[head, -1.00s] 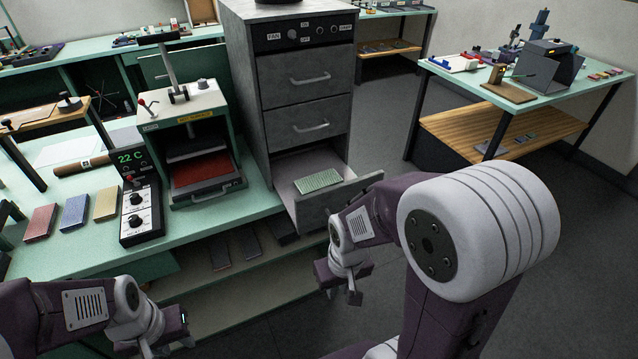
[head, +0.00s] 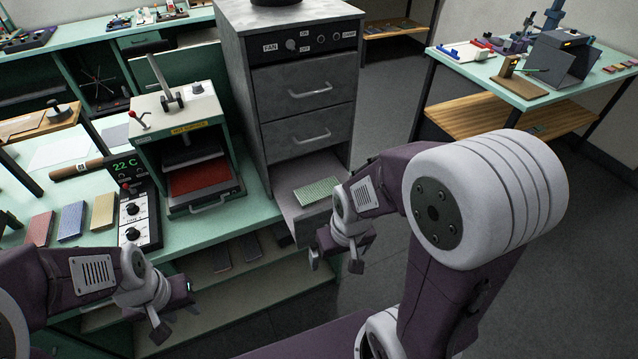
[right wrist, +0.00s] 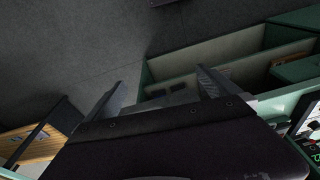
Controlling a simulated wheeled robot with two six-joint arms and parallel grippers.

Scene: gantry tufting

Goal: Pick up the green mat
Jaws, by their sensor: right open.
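The green mat (head: 316,190) lies flat in the open bottom drawer (head: 296,222) of the grey cabinet (head: 300,148). My right gripper (head: 335,264) is open and empty, pointing down just in front of the drawer, apart from the mat. My right arm hides the right part of the drawer front. In the right wrist view its two fingers (right wrist: 158,92) are spread with nothing between them, and the mat does not show. My left gripper (head: 175,311) is at the lower left, open and empty, in front of the bench.
A press with a red bed (head: 200,178) stands on the green bench left of the cabinet. A control box (head: 138,213) and red, blue and yellow mats (head: 70,220) lie further left. Dark mats lie on the shelf below. The floor to the right is clear.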

